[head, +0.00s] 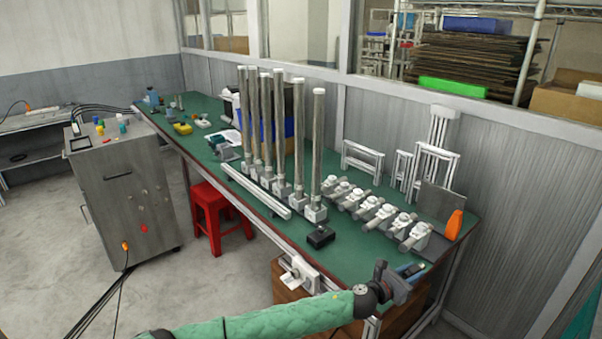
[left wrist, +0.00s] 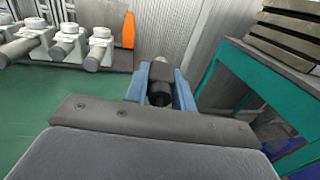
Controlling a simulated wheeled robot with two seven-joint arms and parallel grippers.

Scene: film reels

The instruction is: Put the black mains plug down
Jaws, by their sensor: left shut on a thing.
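My left gripper (head: 410,270) is at the near right end of the green workbench (head: 290,222), by its corner. In the left wrist view its two blue fingers (left wrist: 160,88) are shut on a dark, rounded thing, the black mains plug (left wrist: 160,97). The plug sits between the fingers and is partly hidden by them. In the head view the plug cannot be made out apart from the gripper. My right gripper is not in view.
A black box (head: 320,237) sits near the front edge. Tall metal tubes (head: 318,150) stand behind it. Bare green surface lies between the box and the right end.

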